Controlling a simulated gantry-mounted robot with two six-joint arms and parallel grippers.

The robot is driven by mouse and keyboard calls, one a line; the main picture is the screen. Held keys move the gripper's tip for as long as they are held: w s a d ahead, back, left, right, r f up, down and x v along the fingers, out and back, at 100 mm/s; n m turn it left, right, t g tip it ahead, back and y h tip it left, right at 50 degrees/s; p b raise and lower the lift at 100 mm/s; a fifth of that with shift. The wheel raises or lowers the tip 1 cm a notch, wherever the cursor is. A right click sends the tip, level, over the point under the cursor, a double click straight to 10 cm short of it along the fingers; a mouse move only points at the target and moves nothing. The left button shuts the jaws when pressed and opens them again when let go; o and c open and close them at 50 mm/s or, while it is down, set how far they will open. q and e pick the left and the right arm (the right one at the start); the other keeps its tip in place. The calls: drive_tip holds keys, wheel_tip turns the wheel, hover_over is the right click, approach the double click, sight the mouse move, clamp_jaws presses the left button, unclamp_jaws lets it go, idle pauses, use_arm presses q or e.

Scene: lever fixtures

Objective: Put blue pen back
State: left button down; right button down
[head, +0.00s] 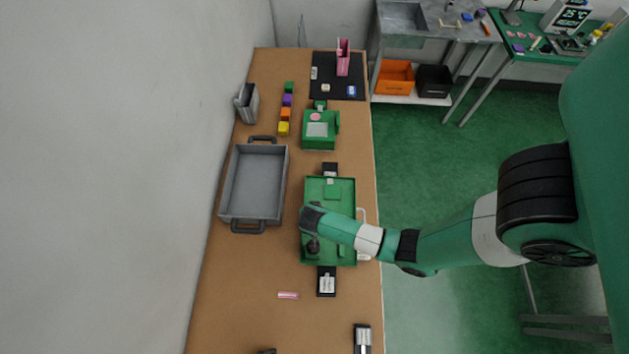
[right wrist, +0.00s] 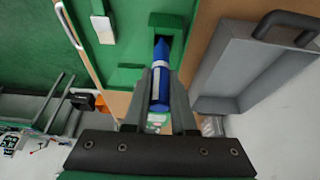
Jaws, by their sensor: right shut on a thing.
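The blue pen (right wrist: 160,78), with a pale band, is between the fingers of my right gripper (right wrist: 160,98) in the right wrist view. Its pointed end faces a dark recess (right wrist: 168,25) in a green fixture (right wrist: 130,48). I cannot tell whether the tip is inside. In the head view the green fixture (head: 342,220) lies on the workbench with a white handle on its right side. My right gripper (head: 313,240) is over its left part, pointing down. The pen is hidden there. My left gripper is not seen.
A grey tray (head: 231,190) with handles stands left of the fixture. A smaller green device (head: 318,130) and coloured blocks (head: 286,100) are farther back. A pink holder (head: 343,57) stands on a black mat (head: 325,62). A pink bar (head: 288,295) lies in front, with clear bench around it.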

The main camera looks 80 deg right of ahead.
drive_tip(key=x, duration=0.1)
drive_tip(key=b+x, duration=0.1)
drive_tip(key=x, duration=0.1)
drive_tip(key=shift+w+a, duration=0.1)
drive_tip(key=shift+a, duration=0.25)
drive_tip(key=shift+f, duration=0.4)
drive_tip(key=shift+f, duration=0.15)
drive_tip(key=c, duration=0.7)
unclamp_jaws()
drive_tip(key=shift+c, duration=0.2)
